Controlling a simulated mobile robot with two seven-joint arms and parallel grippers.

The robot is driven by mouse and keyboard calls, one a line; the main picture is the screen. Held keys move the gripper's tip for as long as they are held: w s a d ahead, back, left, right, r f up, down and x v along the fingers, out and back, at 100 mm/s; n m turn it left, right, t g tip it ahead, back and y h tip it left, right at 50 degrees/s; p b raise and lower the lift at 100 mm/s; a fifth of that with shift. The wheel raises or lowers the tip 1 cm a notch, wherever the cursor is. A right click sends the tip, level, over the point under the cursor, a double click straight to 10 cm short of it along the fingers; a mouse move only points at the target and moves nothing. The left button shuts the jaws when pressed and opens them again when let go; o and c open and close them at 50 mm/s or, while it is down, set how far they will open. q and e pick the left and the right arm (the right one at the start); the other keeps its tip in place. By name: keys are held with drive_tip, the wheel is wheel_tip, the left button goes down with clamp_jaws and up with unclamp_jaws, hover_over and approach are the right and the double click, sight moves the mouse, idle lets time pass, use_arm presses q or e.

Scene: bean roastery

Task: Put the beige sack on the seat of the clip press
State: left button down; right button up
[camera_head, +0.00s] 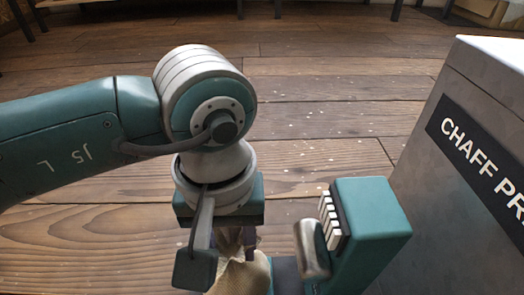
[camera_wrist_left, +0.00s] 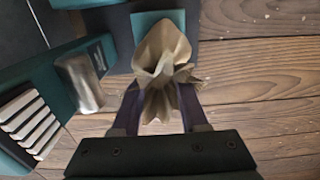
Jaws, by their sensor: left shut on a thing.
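The beige sack (camera_head: 243,272) hangs under my left gripper (camera_head: 236,245), its lower part cut off by the bottom edge of the head view. In the left wrist view the sack (camera_wrist_left: 163,48) has its gathered neck between the two fingers of my left gripper (camera_wrist_left: 160,112), which is shut on it. The teal clip press (camera_head: 372,232) stands just right of the sack, with a rounded metal part and white clips on its side; it also shows in the left wrist view (camera_wrist_left: 62,92). A teal surface lies partly hidden behind the sack. I cannot tell whether they touch. My right gripper is not in view.
A large grey metal box (camera_head: 440,150) with a "CHAFF PR…" label stands right of the clip press. Open wooden floor (camera_head: 320,110) with pale flecks stretches behind. Dark furniture legs show along the far top edge.

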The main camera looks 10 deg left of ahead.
use_arm(q)
drive_tip(key=shift+w+f, duration=0.1)
drive_tip(key=shift+c, duration=2.2)
unclamp_jaws()
